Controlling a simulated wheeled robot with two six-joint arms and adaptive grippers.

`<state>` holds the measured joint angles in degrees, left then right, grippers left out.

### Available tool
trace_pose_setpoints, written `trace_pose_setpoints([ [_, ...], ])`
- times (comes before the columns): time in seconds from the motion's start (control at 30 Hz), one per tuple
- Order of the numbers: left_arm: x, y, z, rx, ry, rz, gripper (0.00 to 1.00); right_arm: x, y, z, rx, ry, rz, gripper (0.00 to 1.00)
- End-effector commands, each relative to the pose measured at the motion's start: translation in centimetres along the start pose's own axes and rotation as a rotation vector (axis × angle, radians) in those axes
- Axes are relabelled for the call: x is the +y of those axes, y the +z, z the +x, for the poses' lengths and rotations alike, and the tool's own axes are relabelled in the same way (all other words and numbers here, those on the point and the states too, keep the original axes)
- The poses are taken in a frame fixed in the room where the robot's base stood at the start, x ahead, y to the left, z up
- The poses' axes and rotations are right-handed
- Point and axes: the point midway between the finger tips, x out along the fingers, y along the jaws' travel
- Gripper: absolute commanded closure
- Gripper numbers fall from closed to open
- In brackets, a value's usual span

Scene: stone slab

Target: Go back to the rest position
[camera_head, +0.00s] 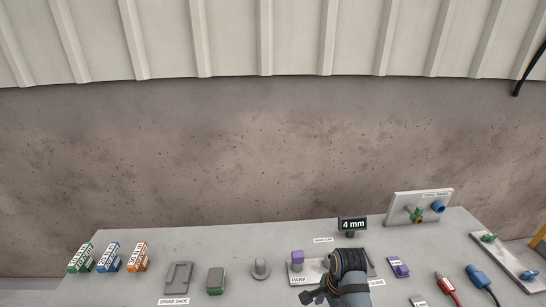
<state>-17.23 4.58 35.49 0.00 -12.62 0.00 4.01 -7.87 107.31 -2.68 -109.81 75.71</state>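My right arm comes in at the bottom, right of centre, with its dark wrist over the slab. The dark end of my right gripper (314,296) shows small at the bottom edge; I cannot tell whether its fingers are open or shut. It is near a pale plate (303,278) labelled PARK, which bears a purple block (297,257) and is partly hidden by the arm. My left gripper is not in view.
The grey slab (220,245) bears coloured boxes (109,257) at left, a spare shoe (178,279), a green block (215,281), a grey knob (261,268), a "4 mm" display (352,225), a fitting panel (418,207) and red and blue connectors (478,278). A concrete wall (220,150) stands behind.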

Motion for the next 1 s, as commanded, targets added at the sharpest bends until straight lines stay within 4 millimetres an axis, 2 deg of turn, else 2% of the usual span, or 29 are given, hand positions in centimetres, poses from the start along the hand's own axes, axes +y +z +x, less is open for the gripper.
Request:
trace_pose_setpoints([
  [0.03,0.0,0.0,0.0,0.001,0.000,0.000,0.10,2.0,-1.1,0.6,0.031,-0.012,-0.110,0.46],
  [0.1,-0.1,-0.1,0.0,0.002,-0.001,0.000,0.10,4.3,-2.3,0.7,0.081,-0.038,-0.304,0.46],
  [0.2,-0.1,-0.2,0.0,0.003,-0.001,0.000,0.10,6.8,-3.5,0.4,0.148,-0.058,-0.554,0.46],
  [0.4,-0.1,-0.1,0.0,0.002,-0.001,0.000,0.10,10.2,-4.4,-1.0,0.251,-0.063,-0.944,0.46],
  [0.7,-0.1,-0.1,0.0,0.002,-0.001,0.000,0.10,13.8,-4.1,-3.7,0.375,-0.037,-1.434,0.46],
  [0.73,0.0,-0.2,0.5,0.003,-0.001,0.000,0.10,13.4,-4.4,-2.0,0.367,-0.034,-1.423,0.46],
  [1.0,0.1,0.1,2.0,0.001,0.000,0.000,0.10,12.9,-6.3,7.4,0.337,-0.014,-1.406,0.46],
])
